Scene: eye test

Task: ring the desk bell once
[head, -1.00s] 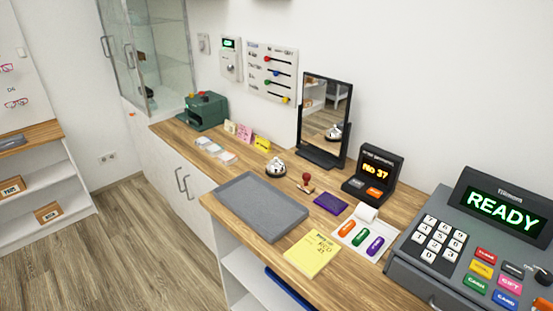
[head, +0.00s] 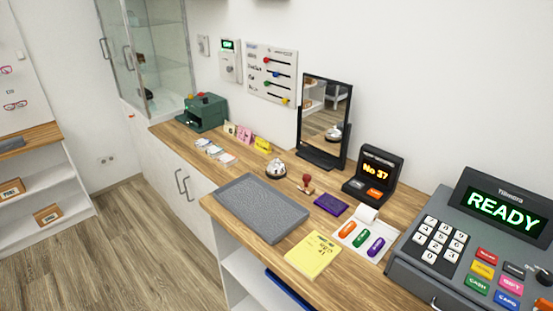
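The desk bell (head: 276,169) is a small silver dome on a dark base. It stands on the wooden counter (head: 190,143), behind the grey tray and in front of the mirror. Its reflection shows in the mirror (head: 325,117). Nothing touches the bell. Neither of my grippers is in the head view.
Around the bell are a grey tray (head: 262,207), a red-handled stamp (head: 307,184), small cards (head: 262,144) and a green machine (head: 203,112).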

